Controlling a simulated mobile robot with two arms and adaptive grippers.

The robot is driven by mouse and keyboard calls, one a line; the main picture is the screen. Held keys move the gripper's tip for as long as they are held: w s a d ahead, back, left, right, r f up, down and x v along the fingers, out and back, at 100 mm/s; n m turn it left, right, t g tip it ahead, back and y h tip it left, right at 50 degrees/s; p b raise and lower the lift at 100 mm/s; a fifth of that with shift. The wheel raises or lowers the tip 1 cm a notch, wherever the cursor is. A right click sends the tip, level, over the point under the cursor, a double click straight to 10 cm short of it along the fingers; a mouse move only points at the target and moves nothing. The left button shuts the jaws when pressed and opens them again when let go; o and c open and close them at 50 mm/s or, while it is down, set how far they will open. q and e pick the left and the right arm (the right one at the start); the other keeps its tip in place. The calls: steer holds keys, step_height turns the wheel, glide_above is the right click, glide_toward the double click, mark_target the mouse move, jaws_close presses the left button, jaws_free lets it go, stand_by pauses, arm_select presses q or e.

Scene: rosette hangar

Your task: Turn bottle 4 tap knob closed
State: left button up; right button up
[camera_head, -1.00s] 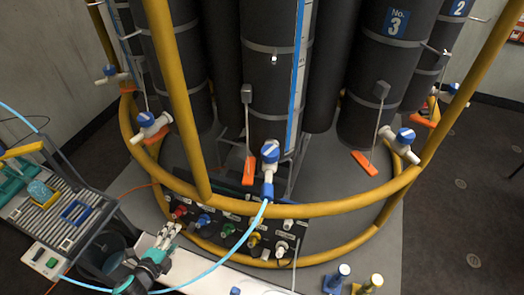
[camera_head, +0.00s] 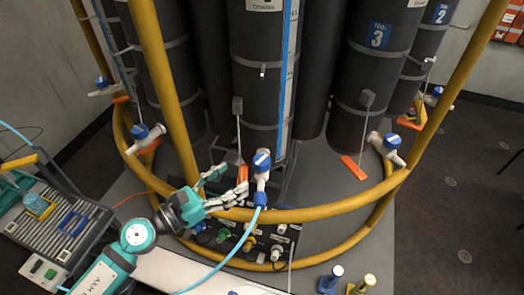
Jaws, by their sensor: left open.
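The front tap (camera_head: 262,178) has a white body and a blue-and-white knob (camera_head: 262,160). It stands at the yellow ring rail, in front of the middle dark bottle (camera_head: 262,90), whose number is not readable. A light blue hose runs from its blue lower fitting. My left gripper (camera_head: 236,186) is open just left of the tap body, a little below the knob, with its fingers pointing right. Nothing is between the fingers that I can make out; whether they touch the tap is unclear. My right gripper is not in view.
Yellow posts and the ring rail (camera_head: 310,212) surround the bottles. Similar blue-knobbed taps (camera_head: 392,142) sit left and right, with orange tags (camera_head: 353,168) hanging nearby. A black panel (camera_head: 262,240) with coloured connectors lies below the rail. A tool cart (camera_head: 45,225) stands left.

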mark_target(262, 159)
arm_select(q)
steer(key=p+x, duration=0.2)
steer(key=x, duration=0.8)
steer(key=c, duration=1.2)
steer(key=shift+f, duration=0.2)
steer(key=shift+c, duration=0.3)
steer(key=m+g+h+b, duration=0.1)
steer(key=b, duration=0.2)
steer(key=m+g+h+b, duration=0.1)
steer(key=g+b, duration=0.1)
steer(key=b, duration=0.2)
steer(key=m+g+h+b, duration=0.1)
steer(key=m+g+b, duration=0.1)
steer(key=b, duration=0.1)
steer(key=shift+f+b, duration=0.25)
steer(key=shift+b, duration=0.1)
steer(key=shift+r+m+g+b, duration=0.2)
steer(key=shift+m+g+b, duration=0.1)
steer(key=shift+g+b, duration=0.3)
steer(key=shift+r+h, duration=0.15)
steer(key=shift+h, duration=0.15)
